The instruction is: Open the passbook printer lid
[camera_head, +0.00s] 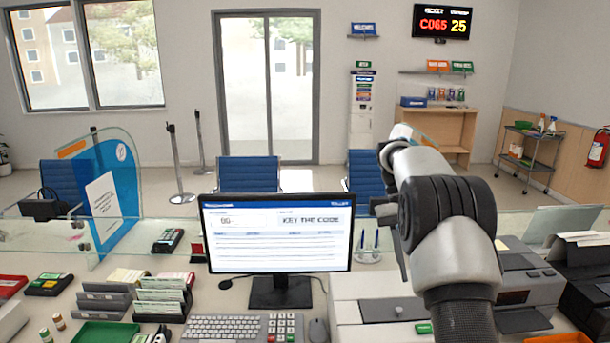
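A light grey machine (350,318) with a darker grey panel and a small knob on top stands right of the monitor. A grey machine (528,292) with a dark window in its front stands further right, partly behind my arm. Either could be the passbook printer; I cannot tell which. No raised lid shows clearly on either. My arm rises from the bottom right, bends near the top and comes down behind its own links.
A monitor (277,236) reading "KEY THE CODE", a keyboard (222,327) and a mouse (318,330) stand in the middle. A pen holder (367,256) is behind the light grey machine. File racks (105,299) and a green tray (106,333) are left. Low glass edges the counter's far side.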

